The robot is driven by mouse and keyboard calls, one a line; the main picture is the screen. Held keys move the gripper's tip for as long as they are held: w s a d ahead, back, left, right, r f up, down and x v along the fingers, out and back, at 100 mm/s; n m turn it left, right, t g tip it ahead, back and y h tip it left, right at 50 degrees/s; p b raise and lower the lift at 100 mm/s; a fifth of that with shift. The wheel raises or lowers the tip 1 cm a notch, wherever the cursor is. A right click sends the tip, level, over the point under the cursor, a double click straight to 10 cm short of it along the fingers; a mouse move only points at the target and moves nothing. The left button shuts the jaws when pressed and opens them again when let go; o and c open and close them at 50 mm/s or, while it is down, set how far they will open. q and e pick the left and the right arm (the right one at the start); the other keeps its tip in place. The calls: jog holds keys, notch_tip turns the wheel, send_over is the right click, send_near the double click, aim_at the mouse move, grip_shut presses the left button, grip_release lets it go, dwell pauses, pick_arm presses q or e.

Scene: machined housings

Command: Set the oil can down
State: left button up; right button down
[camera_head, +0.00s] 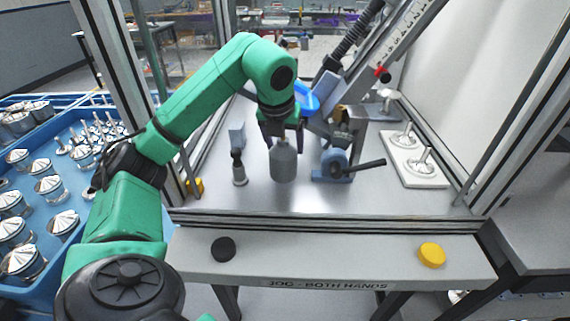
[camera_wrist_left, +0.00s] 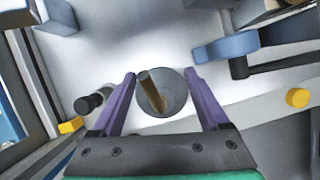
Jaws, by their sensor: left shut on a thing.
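The oil can (camera_head: 283,164) is a grey, upright bottle with a narrow neck, inside the machine enclosure in the head view. My left gripper (camera_head: 281,138) comes down from above and is shut on its upper part. In the left wrist view the oil can (camera_wrist_left: 173,104) shows from above as a grey round body with a brownish spout, between the two purple fingers of the left gripper (camera_wrist_left: 160,76). I cannot tell whether its base touches the grey table surface (camera_head: 257,193). My right gripper is not in view.
A small dark-topped cylinder (camera_head: 239,172) stands left of the can. A blue clamp with a dark handle (camera_head: 333,165) is close on its right. A white plate with metal parts (camera_head: 413,172) lies farther right. The front sill carries a black button (camera_head: 223,249) and a yellow button (camera_head: 431,255).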

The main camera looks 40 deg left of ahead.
aim_at(281, 143)
pick_arm(q)
jog(key=f, duration=0.3)
jog(key=shift+s, duration=0.35)
jog(key=shift+f, duration=0.3)
jog(key=shift+w, duration=0.15)
jog(key=shift+f, duration=0.15)
jog(key=o, duration=1.4)
jog(key=shift+o, duration=0.2)
jog(key=shift+r, duration=0.25)
jog(key=v, duration=0.9)
jog(key=p+v, duration=0.2)
jog(key=v, duration=0.1)
jog(key=shift+f, duration=0.1)
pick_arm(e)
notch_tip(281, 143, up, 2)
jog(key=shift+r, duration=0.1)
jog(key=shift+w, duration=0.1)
